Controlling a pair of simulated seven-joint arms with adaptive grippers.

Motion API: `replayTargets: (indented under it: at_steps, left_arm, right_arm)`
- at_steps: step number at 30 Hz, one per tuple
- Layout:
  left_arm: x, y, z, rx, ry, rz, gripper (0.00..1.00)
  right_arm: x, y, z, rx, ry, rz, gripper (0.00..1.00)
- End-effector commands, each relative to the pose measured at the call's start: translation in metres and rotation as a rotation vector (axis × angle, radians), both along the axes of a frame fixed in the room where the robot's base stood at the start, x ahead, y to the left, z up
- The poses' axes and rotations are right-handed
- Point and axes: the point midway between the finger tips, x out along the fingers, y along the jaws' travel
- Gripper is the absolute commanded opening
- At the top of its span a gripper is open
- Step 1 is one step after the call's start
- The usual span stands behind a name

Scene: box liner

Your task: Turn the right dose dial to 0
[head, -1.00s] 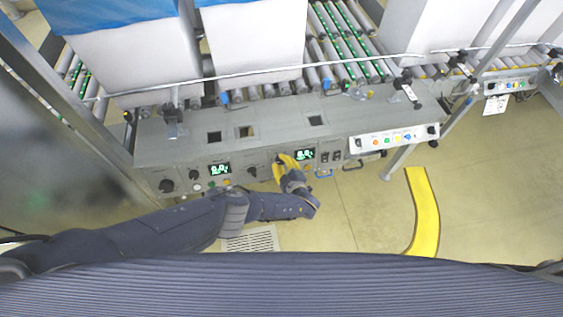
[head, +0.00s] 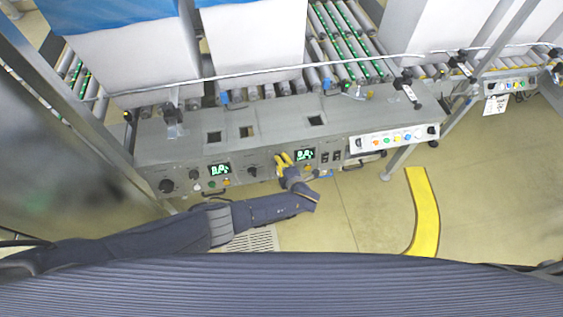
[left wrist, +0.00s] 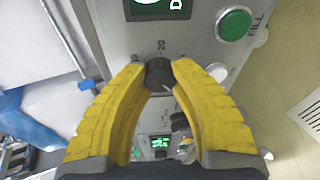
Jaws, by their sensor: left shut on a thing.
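The right dose dial (left wrist: 159,73) is a dark round knob on the grey control panel, with a "20" mark beside it in the left wrist view. My left gripper (head: 283,157) reaches the panel front just left of the right green display (head: 305,154). Its yellow fingers (left wrist: 158,80) are shut on the dial, one on each side. In the head view the fingers hide the dial. The display digits are too small to read surely, and only the display's edge shows in the left wrist view. My right gripper is in neither view.
A green button (left wrist: 235,24) and a white button (left wrist: 218,72) sit close to the fingers. Another black knob (head: 252,171) and the left display (head: 219,170) lie to the left. A white button box (head: 395,138) is at the right. The floor in front is clear.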

Motion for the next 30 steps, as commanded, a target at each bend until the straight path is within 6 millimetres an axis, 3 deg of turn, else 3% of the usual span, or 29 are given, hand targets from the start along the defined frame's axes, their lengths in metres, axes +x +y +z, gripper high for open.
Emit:
replayTargets:
  at_steps: [12,30]
  left_arm:
    - [0.0012,0.0028,0.0007,-0.210,-0.046,0.079,0.00]
    - [0.0017,0.0034,0.0009,-0.262,-0.057,0.099,0.00]
  right_arm:
    - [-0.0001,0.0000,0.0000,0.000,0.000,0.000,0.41]
    - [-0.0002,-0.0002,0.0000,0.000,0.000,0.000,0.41]
